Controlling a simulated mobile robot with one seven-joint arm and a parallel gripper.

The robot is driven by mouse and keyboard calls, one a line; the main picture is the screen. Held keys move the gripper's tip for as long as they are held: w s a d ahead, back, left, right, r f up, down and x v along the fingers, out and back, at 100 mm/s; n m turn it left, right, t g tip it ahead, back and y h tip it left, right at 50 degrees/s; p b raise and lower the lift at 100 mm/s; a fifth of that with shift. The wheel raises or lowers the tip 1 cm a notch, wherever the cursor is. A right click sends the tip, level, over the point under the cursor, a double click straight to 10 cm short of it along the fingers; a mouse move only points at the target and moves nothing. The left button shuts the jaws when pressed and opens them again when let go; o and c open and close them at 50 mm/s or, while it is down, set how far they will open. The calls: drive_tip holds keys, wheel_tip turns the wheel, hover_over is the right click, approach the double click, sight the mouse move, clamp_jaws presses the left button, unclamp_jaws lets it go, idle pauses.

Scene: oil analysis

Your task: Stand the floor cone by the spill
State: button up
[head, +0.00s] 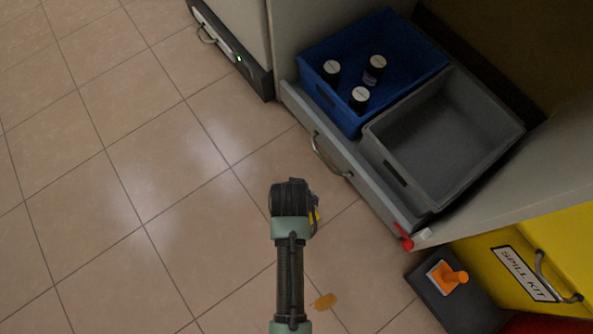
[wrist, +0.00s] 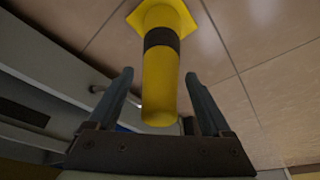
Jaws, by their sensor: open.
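The floor cone (wrist: 160,88) is yellow with a black band and a square yellow base. In the wrist view its top end points towards me and its base is farther off, against the floor tiles. My gripper (wrist: 158,76) is open, with one finger on each side of the cone. In the head view my wrist hides nearly all of the cone; only a yellow sliver (head: 316,215) shows. The spill (head: 323,301) is a small orange-brown patch on the tiles, just right of my arm.
An open drawer (head: 372,196) at the right holds a blue bin (head: 347,121) with several dark jars and an empty grey bin (head: 384,163). A yellow spill kit (head: 485,257) and a dark box (head: 462,309) with an orange piece stand lower right. The left floor is clear.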

drive_tip(key=p+v, duration=0.8)
drive_tip(key=v, duration=0.3)
drive_tip(key=shift+r, duration=0.35)
